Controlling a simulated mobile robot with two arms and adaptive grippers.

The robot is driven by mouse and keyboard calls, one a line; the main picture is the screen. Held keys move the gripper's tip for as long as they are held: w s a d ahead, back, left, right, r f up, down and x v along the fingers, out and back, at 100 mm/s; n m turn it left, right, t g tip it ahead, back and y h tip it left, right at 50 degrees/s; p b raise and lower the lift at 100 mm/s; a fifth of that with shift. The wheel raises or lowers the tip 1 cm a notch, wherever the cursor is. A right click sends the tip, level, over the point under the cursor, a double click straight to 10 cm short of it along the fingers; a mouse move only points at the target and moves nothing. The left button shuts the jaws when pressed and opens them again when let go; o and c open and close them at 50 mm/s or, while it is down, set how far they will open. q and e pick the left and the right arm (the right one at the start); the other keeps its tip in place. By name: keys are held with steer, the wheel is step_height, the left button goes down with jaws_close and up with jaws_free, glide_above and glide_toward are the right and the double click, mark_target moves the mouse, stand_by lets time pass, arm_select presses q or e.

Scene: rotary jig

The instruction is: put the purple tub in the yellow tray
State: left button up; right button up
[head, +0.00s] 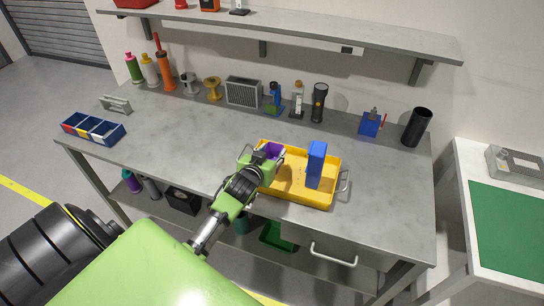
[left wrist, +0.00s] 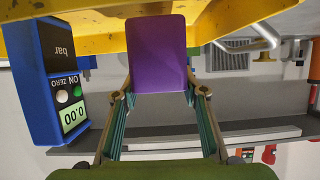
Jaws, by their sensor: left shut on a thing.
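The purple tub (head: 273,149) is at the left end of the yellow tray (head: 318,197), partly hidden by my left gripper (head: 264,163). In the left wrist view the purple tub (left wrist: 157,50) sits between the two fingers of my left gripper (left wrist: 157,95), which are shut on its sides. The yellow tray (left wrist: 90,45) shows behind it in that view. I cannot tell whether the tub touches the tray floor or hangs just above it. My right gripper is not in view.
A blue gauge box (head: 316,165) stands upright in the tray, right of the tub; its display shows in the wrist view (left wrist: 73,117). The tray has wire handles at both ends. Bottles, spools and a flashlight (head: 319,103) line the bench's back. The bench middle (head: 180,140) is clear.

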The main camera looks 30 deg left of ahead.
arm_select(q)
steer(key=shift+f, duration=1.05)
steer(key=shift+f, duration=0.1)
steer(key=o, duration=1.1)
steer(key=shift+d, duration=0.1)
steer(key=shift+s, duration=0.2)
steer(key=b+v, duration=0.1)
steer(key=v, duration=1)
steer(key=shift+s+r, duration=0.3)
steer(key=shift+r, duration=0.05)
